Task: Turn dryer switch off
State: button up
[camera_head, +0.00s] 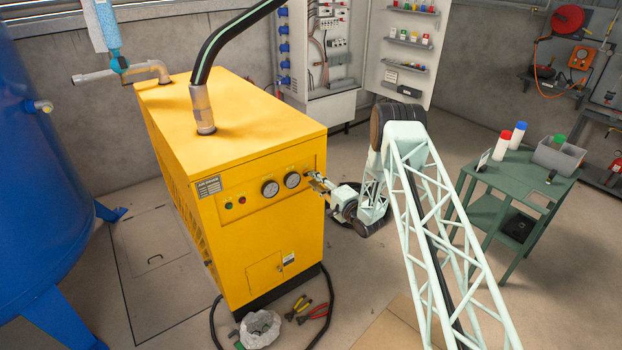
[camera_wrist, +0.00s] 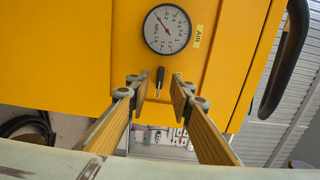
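The yellow air dryer (camera_head: 265,240) stands in the middle of the head view, with two gauges and small indicator lights on its front. My gripper (camera_head: 317,183) is at the right end of this front panel. In the wrist view the dryer switch (camera_wrist: 160,75) is a small black lever beside a round gauge (camera_wrist: 167,29). A small label (camera_wrist: 156,93) lies at the lever's end. My open gripper (camera_wrist: 157,84) has one finger on each side of the lever, with gaps visible. The switch cannot be made out in the head view.
A blue tank (camera_head: 45,170) stands at left. A green table (camera_head: 520,175) with bottles and a grey bin is at right. An open electrical cabinet (camera_head: 318,60) is behind. Pliers (camera_head: 312,312) and a sack (camera_head: 260,328) lie on the floor before the dryer.

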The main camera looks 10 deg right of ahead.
jog(key=shift+x, duration=1.4)
jog(key=shift+c, duration=0.7)
grip_shut()
